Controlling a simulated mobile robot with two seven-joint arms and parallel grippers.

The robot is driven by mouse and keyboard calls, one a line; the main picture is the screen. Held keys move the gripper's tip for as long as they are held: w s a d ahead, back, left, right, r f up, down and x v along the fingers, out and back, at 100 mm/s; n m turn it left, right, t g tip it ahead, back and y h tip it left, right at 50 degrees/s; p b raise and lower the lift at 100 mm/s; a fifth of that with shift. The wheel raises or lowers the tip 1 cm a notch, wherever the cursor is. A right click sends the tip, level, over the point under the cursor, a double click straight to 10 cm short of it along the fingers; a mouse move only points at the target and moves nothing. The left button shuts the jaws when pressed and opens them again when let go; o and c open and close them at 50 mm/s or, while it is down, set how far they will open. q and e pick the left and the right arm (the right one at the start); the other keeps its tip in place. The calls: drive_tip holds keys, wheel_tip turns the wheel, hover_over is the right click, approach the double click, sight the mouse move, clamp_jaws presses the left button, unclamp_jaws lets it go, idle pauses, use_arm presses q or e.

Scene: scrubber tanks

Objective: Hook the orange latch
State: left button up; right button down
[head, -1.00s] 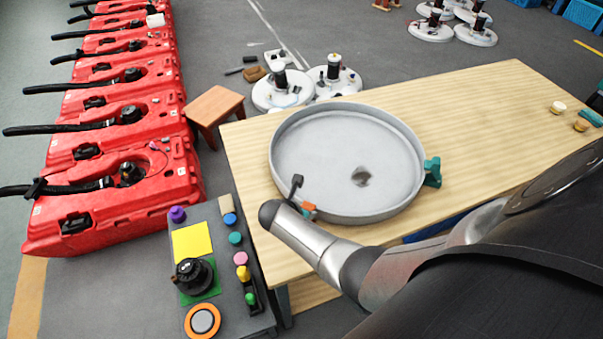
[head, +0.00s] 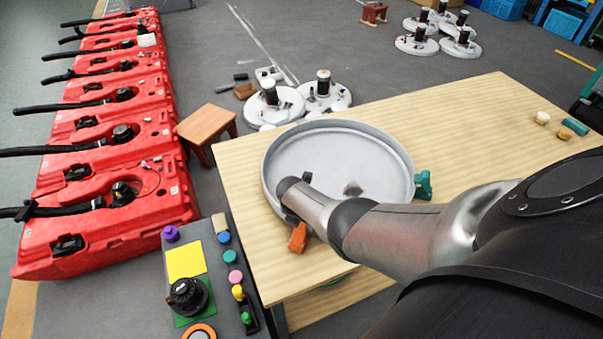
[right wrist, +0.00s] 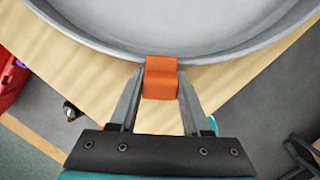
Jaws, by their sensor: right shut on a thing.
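The orange latch (head: 298,237) sits at the near rim of the round grey metal lid or pan (head: 385,150) on the wooden table. In the right wrist view the latch (right wrist: 161,78) shows as an orange block against the outside of the pan wall (right wrist: 230,50). My right gripper (right wrist: 160,90) has one finger on each side of the latch and is shut on it. In the head view my right forearm and wrist cover part of the pan, and the fingers are mostly hidden. My left gripper is not in view.
A teal latch (head: 423,185) is on the pan's right side. A control panel (head: 210,270) with coloured buttons stands left of the wooden table (head: 480,115). Red tanks (head: 110,205) line the left, and a small stool (head: 207,124) stands behind the panel. The table's right part is mostly clear.

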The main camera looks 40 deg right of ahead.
drive_tip(key=shift+s+d, duration=0.1)
idle(0.3)
drive_tip(key=shift+c, duration=1.8)
unclamp_jaws()
drive_tip(key=p+v, duration=0.6)
drive_tip(key=v, duration=0.2)
drive_tip(key=shift+p, duration=0.3)
drive_tip(key=shift+r+b, duration=0.1)
drive_tip(key=shift+b, duration=0.2)
drive_tip(key=r, duration=0.1)
drive_tip(key=w+d+v, duration=0.1)
drive_tip(key=v, duration=0.4)
hover_over(299, 230)
drive_tip(key=s+a, duration=0.1)
drive_tip(key=a, duration=0.1)
drive_tip(key=shift+d+r, duration=0.2)
drive_tip(key=shift+r, duration=0.2)
